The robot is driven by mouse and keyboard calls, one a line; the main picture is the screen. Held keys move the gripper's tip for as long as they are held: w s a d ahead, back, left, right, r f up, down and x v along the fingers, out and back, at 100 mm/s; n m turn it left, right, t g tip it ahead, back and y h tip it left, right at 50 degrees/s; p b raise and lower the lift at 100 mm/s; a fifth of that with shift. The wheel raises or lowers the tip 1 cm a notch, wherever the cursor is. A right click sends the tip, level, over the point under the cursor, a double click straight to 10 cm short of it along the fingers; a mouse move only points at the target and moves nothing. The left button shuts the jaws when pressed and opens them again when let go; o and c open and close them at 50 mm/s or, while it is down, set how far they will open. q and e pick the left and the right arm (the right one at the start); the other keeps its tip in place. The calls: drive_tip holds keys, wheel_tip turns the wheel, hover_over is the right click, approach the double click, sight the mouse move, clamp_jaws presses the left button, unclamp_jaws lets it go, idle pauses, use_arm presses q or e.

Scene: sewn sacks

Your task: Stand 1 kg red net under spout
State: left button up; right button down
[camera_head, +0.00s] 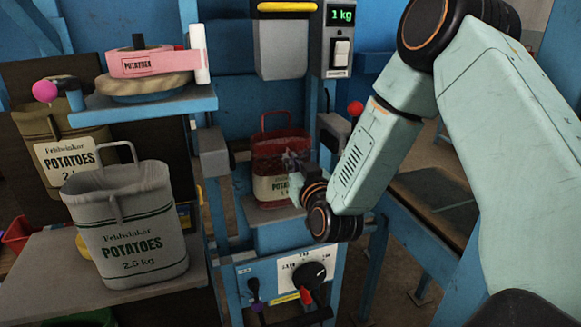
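The red net sack (270,154), with a cream label and a red handle loop, stands upright on the small grey-topped platform of the blue filling machine. The grey spout (281,48), with a yellow bar along its top, is above it, with a clear gap between. My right gripper (293,163) is at the sack's right front side and partly covers its label. Its fingers are small and dark against the sack, so I cannot tell whether they touch or grip it. My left gripper is not in view.
A display (342,16) reads 1 kg. A grey 2.5 kg potato sack (128,222) stands on the left table, with a tan sack (65,150) behind it. A pink label roll (150,61) sits on a blue shelf. A dial panel (290,280) is below the platform.

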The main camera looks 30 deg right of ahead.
drive_tip(key=shift+s+a, duration=0.2)
drive_tip(key=shift+s, duration=0.1)
drive_tip(key=c, duration=1.6)
unclamp_jaws()
drive_tip(key=shift+w+d+f, duration=0.15)
drive_tip(key=shift+d, duration=0.05)
drive_tip(key=shift+o, duration=0.4)
drive_tip(key=shift+a, duration=0.1)
drive_tip(key=shift+r, duration=0.2)
